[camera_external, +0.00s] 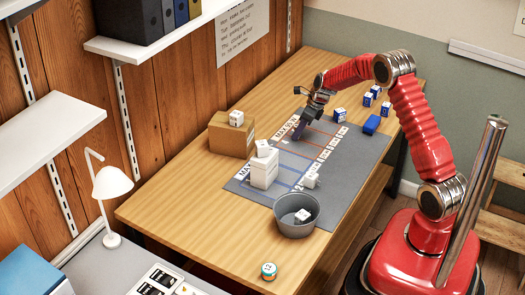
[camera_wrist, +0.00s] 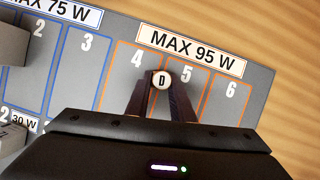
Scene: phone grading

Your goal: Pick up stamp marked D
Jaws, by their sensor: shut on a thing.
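The stamp marked D (camera_wrist: 162,78) shows its round white top with a black D in the wrist view. My gripper (camera_wrist: 161,92) is shut on it, with a dark finger on each side. The stamp is seen over the orange-lined slots 4 and 5 of the grey mat (camera_wrist: 262,82), below the MAX 95 W label (camera_wrist: 190,50). I cannot tell whether it touches the mat. In the external view my gripper (camera_external: 299,130) points down over the far left part of the mat; the stamp cannot be made out there.
A cardboard box (camera_external: 228,142) with a white cube on top stands left of my gripper. White boxes (camera_external: 264,174) stand nearer on the mat. A grey bowl (camera_external: 281,222) holds a white cube.

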